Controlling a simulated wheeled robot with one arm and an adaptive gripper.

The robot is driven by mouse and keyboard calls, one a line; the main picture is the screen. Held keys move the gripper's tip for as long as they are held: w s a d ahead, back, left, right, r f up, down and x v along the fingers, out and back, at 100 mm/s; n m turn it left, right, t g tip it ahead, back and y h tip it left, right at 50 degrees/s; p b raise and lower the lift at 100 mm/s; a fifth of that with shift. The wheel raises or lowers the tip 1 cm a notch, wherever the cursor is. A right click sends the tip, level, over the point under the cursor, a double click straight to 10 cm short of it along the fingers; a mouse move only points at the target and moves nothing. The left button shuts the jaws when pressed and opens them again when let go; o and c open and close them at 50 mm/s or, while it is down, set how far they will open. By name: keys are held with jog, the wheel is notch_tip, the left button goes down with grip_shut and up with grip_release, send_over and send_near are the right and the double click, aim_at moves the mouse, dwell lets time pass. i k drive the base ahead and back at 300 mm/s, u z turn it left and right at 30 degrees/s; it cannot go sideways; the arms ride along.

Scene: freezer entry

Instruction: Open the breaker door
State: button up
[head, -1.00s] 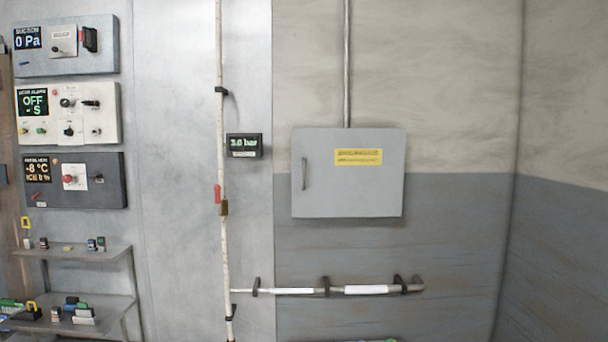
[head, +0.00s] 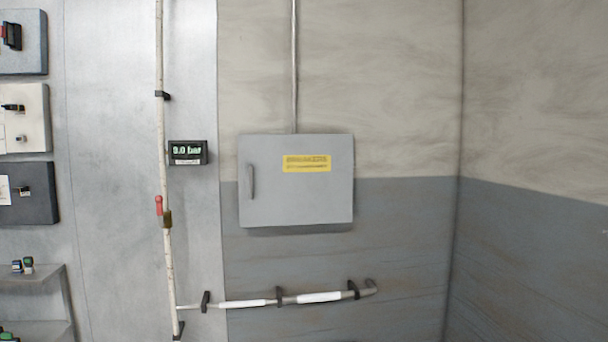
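The breaker box is a grey metal cabinet on the wall in the middle of the head view. Its breaker door (head: 300,203) is closed and carries a yellow label (head: 307,163). A vertical bar handle (head: 251,182) sits near the door's left edge. My gripper is not in view.
A thin conduit (head: 294,70) runs up from the box. Left of it are a pressure display (head: 188,152) and a vertical pipe with a red-handled valve (head: 159,205). A horizontal pipe (head: 245,303) runs below the box. Control panels (head: 30,192) and shelves (head: 45,278) stand at far left. A wall corner is at right.

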aim_at(284, 180)
jog(key=z, duration=0.2)
jog(key=i, duration=0.75)
jog(key=u, duration=0.65)
jog(key=i, duration=0.8)
jog(key=u, duration=0.65)
